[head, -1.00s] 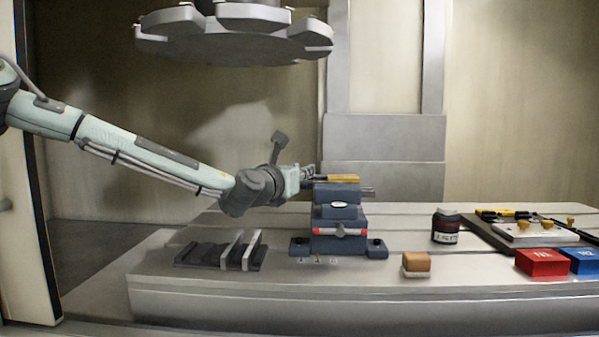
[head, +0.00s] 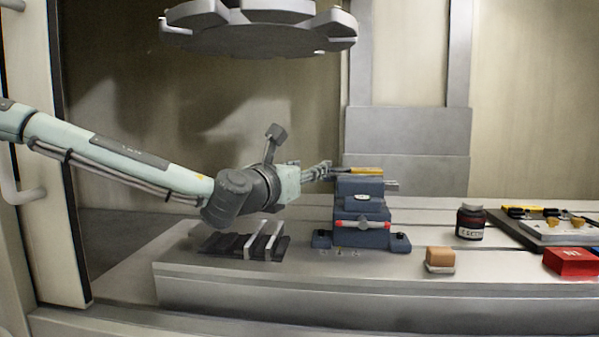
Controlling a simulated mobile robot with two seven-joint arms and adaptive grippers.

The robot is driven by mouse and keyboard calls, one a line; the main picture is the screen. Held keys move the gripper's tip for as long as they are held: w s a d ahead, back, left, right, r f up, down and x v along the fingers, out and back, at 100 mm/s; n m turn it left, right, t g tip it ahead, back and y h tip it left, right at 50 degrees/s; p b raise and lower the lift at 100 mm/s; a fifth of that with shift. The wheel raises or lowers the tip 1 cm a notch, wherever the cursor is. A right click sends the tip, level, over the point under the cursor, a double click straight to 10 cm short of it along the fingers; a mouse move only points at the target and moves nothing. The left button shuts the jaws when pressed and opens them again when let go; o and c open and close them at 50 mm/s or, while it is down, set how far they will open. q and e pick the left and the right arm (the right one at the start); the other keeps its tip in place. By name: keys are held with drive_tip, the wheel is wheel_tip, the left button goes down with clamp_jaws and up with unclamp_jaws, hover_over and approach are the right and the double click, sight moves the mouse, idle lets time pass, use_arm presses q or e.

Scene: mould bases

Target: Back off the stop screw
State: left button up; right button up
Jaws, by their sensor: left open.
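A dark blue vise (head: 365,210) stands bolted on the grey machine table, with a red-ended bar (head: 362,224) across its front. A yellow strip (head: 362,171) lies at the top of the vise. A thin grey rod (head: 391,185) sticks out at the vise's right side; I cannot tell whether it is the stop screw. My left gripper (head: 326,170) is open, just left of the vise's top, pointing right. Its fingertips are small and partly blend with the vise. My right gripper is not in view.
A brown block (head: 440,257), a dark jar (head: 470,222), a red box (head: 570,261) and a tray (head: 553,231) stand to the right. A tool carousel (head: 262,38) hangs above.

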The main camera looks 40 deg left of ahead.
use_arm(q)
drive_tip(key=shift+v, duration=1.35)
